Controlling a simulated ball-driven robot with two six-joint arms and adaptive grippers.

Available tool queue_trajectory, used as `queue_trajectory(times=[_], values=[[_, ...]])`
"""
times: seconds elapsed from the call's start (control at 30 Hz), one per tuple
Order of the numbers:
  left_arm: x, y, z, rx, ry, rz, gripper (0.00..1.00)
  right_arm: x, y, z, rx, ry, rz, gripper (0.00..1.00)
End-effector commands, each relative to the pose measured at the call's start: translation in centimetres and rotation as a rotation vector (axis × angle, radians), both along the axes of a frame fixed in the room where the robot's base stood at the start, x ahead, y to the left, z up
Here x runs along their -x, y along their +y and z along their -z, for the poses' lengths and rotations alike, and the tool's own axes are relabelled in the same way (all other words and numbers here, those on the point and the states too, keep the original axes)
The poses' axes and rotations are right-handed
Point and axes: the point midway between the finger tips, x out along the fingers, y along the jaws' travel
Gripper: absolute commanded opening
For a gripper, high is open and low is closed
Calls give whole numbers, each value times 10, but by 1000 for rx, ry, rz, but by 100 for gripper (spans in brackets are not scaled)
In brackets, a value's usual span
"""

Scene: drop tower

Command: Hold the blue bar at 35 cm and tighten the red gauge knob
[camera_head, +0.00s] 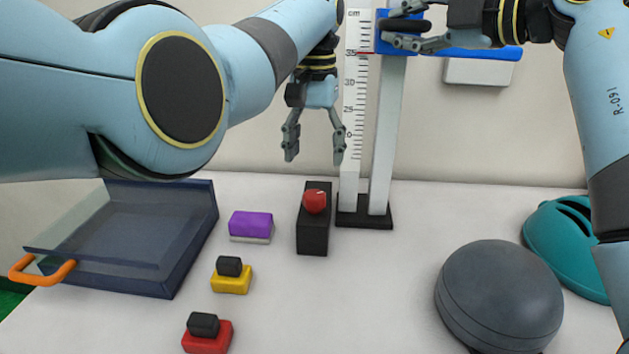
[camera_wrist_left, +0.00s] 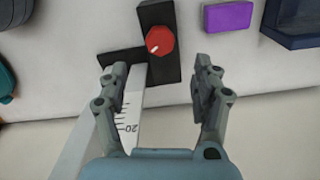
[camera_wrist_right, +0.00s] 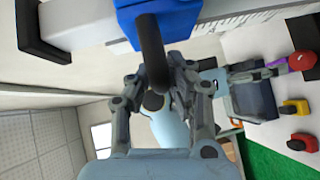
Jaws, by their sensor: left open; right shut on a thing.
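The blue bar (camera_head: 470,52) sits high on the drop tower's post, close to the 35 mark of the white scale (camera_head: 352,115). My right gripper (camera_head: 405,30) is shut on the black handle at the bar's blue carriage; the handle (camera_wrist_right: 152,50) shows between its fingers in the right wrist view. The red gauge knob (camera_head: 314,201) sits on a black box (camera_head: 312,235) on the table. My left gripper (camera_head: 315,155) is open and empty, pointing down above the knob, not touching it. The knob (camera_wrist_left: 160,41) lies beyond its fingertips (camera_wrist_left: 158,85) in the left wrist view.
A purple and white block (camera_head: 250,225), a yellow block (camera_head: 231,283) and a red block (camera_head: 208,338) with black tops stand left of the box. A dark tray (camera_head: 175,270) with orange handle is further left. A grey dome (camera_head: 498,290) and teal helmet (camera_head: 565,240) stand right.

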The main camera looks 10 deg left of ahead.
Motion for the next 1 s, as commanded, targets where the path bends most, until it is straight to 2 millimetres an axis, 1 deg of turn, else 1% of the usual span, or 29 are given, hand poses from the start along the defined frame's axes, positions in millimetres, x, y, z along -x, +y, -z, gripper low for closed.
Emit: queue_trajectory(times=[0.03, 0.2, 0.3, 0.4, 0.53, 0.8, 1.0], values=[[1, 1, 12, -1, 5, 0, 66, 0, 0, -2, -2, -4, -1, 0], [1, 1, 47, -1, 4, 0, 66, 0, 0, -2, -2, -4, 0, 0], [1, 1, 64, -1, 4, 0, 66, 0, 0, -2, -2, -4, 0, 0], [0, 1, 75, -1, 3, 0, 66, 0, 0, -2, -1, -3, 0, 0], [1, 1, 83, 0, 2, 0, 66, 0, 0, -2, -3, -3, 1, 0], [0, 1, 85, 1, 1, 0, 66, 0, 0, -2, -3, -3, 1, 0], [0, 1, 84, 1, 1, 0, 39, 0, 0, -2, -3, -3, 1, 0]])
